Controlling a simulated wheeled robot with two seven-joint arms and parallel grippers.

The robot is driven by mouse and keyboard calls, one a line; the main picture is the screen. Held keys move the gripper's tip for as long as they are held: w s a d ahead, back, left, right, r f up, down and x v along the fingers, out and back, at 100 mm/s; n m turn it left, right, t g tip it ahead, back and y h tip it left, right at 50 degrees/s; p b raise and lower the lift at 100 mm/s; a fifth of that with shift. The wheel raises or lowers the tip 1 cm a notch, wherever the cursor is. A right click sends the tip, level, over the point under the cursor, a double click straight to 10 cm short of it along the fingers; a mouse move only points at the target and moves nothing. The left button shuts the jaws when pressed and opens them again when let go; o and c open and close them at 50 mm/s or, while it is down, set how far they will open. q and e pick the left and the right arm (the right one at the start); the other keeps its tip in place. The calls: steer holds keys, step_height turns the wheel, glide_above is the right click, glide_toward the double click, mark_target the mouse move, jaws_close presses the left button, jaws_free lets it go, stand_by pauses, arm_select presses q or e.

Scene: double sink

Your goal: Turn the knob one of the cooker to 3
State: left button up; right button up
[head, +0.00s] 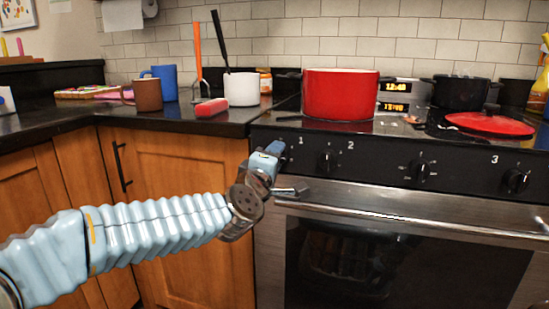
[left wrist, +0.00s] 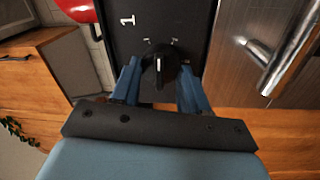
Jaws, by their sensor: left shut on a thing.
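The cooker's front panel (head: 370,165) is black, with white numbers 1, 2 and 3 beside its knobs. Knob one (left wrist: 159,70) is a round black knob near the number 1 in the left wrist view. A pale line on its grip points toward the bottom of that picture. My left gripper (head: 272,152) is at the panel's left end, its blue fingers (left wrist: 159,82) shut on knob one from both sides. In the head view the gripper hides this knob. My right gripper is in neither view.
Other knobs (head: 327,162) sit further right on the panel. The metal oven handle (head: 400,214) runs just below, close to my gripper. A red pot (head: 341,96), a dark pot (head: 460,94) and a red lid (head: 490,124) are on the cooktop. A white mug (head: 242,90) stands on the counter.

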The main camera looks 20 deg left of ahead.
arm_select(q)
steer(key=shift+d+r+m+g+h+p, duration=0.1)
steer(key=shift+m+g+h+p, duration=0.15)
steer(key=shift+m+p, duration=3.15)
steer(key=shift+d+m+g+h+p, duration=0.15)
steer(key=shift+m+h+p, duration=0.45)
steer(key=shift+m, duration=5.4)
steer(key=shift+a+y, duration=0.1)
steer(key=shift+y, duration=0.15)
steer(key=o, duration=1.1)
steer(key=shift+c, duration=0.2)
steer(key=shift+r, duration=0.1)
steer(key=shift+s, duration=0.1)
